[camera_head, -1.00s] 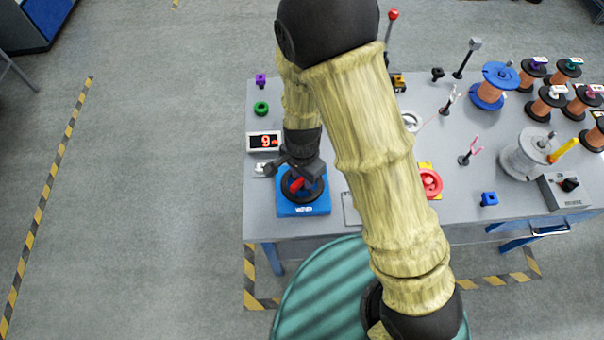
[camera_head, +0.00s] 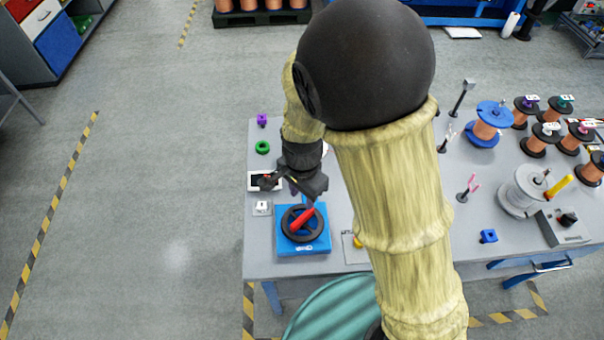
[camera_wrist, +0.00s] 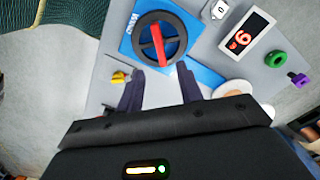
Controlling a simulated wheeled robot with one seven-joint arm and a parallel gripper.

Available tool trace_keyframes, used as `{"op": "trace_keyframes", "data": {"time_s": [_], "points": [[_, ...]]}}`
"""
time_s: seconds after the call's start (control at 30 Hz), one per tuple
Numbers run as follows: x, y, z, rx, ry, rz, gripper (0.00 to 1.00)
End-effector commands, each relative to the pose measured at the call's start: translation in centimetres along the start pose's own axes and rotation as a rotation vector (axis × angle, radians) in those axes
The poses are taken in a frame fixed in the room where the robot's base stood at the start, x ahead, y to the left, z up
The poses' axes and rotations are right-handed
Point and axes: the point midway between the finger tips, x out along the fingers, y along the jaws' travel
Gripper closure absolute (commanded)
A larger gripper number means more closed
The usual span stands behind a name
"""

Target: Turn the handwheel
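The handwheel (camera_head: 288,233) is a black ring with a red bar across it, on a blue base (camera_head: 316,245) near the table's front left. It also shows at the top of the wrist view (camera_wrist: 140,45). My gripper (camera_head: 301,196) is above the wheel's far edge in the head view, apart from it. In the wrist view (camera_wrist: 159,72) its two dark fingers are spread with nothing between them, and the red bar's end points toward the gap. The head view hides part of the fingers behind my wrist.
A display with a red digit (camera_wrist: 240,40) stands beside the wheel, partly hidden by my gripper in the head view. A green ring (camera_head: 263,147) and a purple knob (camera_head: 262,120) lie behind. Several copper spools (camera_head: 538,140) stand at right. Open floor lies left.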

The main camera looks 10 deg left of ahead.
Motion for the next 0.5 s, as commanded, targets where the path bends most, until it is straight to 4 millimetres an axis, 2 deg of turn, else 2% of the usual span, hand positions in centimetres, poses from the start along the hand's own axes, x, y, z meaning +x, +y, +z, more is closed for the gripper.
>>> {"op": "trace_keyframes", "data": {"time_s": [0.03, 0.2, 0.33, 0.5], "points": [[-1.3, -0.1, 0.0, -0.002, 0.002, -0.005, 0.64], [-4.6, -0.1, 0.0, -0.001, 0.001, -0.005, 0.64], [-6.2, -0.1, 0.0, -0.002, 0.000, -0.002, 0.64], [-6.9, 0.0, 0.0, 0.000, 0.001, 0.000, 0.64]]}}
